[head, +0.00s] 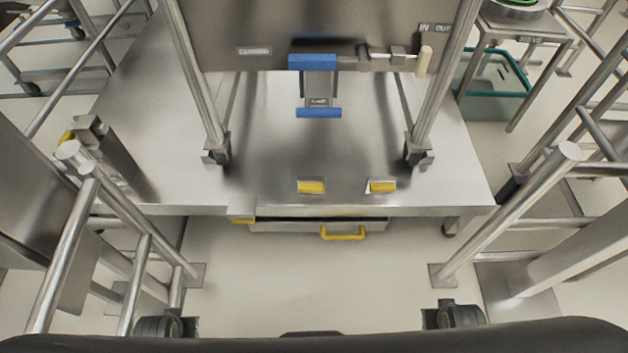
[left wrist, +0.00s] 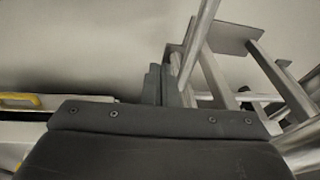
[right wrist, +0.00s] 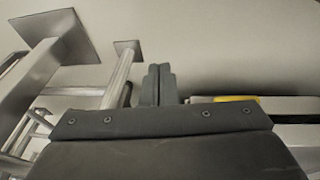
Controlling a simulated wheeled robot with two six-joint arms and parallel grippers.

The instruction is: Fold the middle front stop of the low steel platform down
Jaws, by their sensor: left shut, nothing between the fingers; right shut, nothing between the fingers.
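The low steel platform (head: 165,170) stands ahead in the head view, under a wheeled steel frame. Along its front are two upright-looking yellow-faced stops, the middle one (head: 311,187) and the right one (head: 382,186). A third yellow-marked piece (head: 242,220) sits lower at the front edge on the left; its exact pose is unclear. My left gripper (left wrist: 160,84) is shut and empty in the left wrist view. My right gripper (right wrist: 158,84) is shut and empty in the right wrist view.
A drawer front with a yellow handle (head: 343,233) lies below the platform edge. A steel bin with a blue latch (head: 318,112) hangs above the platform. Tubular rails (head: 500,225) flank both sides. The floor (head: 300,285) ahead of me is clear.

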